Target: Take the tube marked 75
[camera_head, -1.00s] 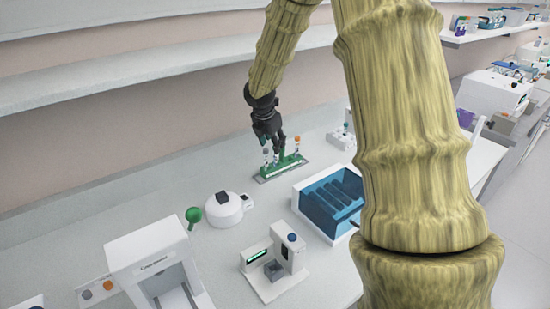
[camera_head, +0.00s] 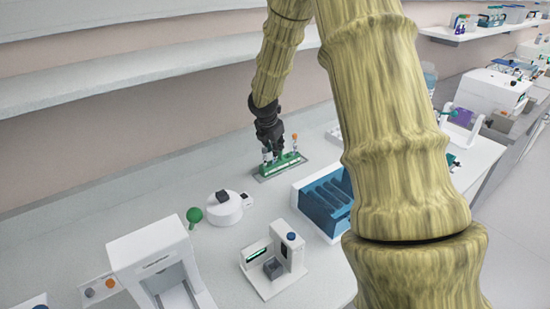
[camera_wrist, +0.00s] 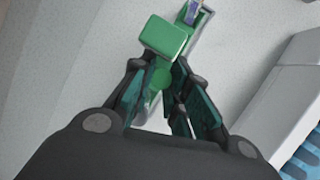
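A green rack (camera_head: 283,168) holds upright tubes on the bench. An orange-capped tube (camera_head: 295,140) stands at its right end and a grey-topped tube (camera_head: 267,153) at its left. No number can be read, so I cannot tell which tube is 75. My gripper (camera_head: 278,150) points down over the rack's middle. In the wrist view its fingers (camera_wrist: 160,70) are apart, with a round green part (camera_wrist: 160,78) between them; contact is not clear. A square green block (camera_wrist: 165,38) lies just past the fingertips, with part of the rack (camera_wrist: 203,20) beyond.
A blue-and-white bin (camera_head: 325,200) stands to the right of the rack, close to my gripper. A round white device (camera_head: 225,208) and a small white instrument (camera_head: 273,262) stand nearer. Bench left of the rack is clear; a shelf (camera_head: 130,85) runs along the wall.

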